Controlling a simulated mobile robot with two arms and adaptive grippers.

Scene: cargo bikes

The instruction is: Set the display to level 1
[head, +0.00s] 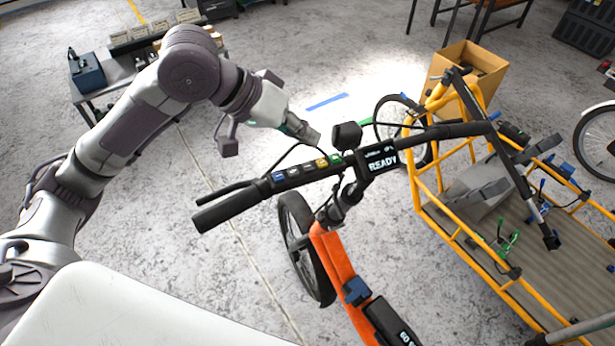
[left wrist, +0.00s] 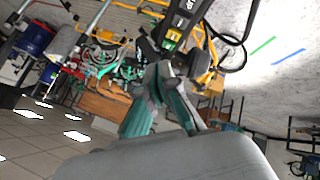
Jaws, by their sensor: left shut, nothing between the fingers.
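The display (head: 381,161) is mounted at the middle of the black handlebar and reads "READY" in white. Left of it on the bar is a row of coloured buttons (head: 307,168): blue, greys, yellow and green. My left gripper (head: 317,139) is shut and empty, its tip close above the yellow and green end of that row. In the left wrist view the gripper tips (left wrist: 165,76) are together just below the yellow and green buttons (left wrist: 172,38). Whether they touch a button I cannot tell. My right gripper is not seen.
The orange bike frame (head: 334,255) stands below the handlebar. A yellow cargo frame (head: 428,200) with a wooden bed is at the right, a cardboard box (head: 469,72) behind it. A grey side table (head: 118,75) stands at the back left. Open concrete floor lies between.

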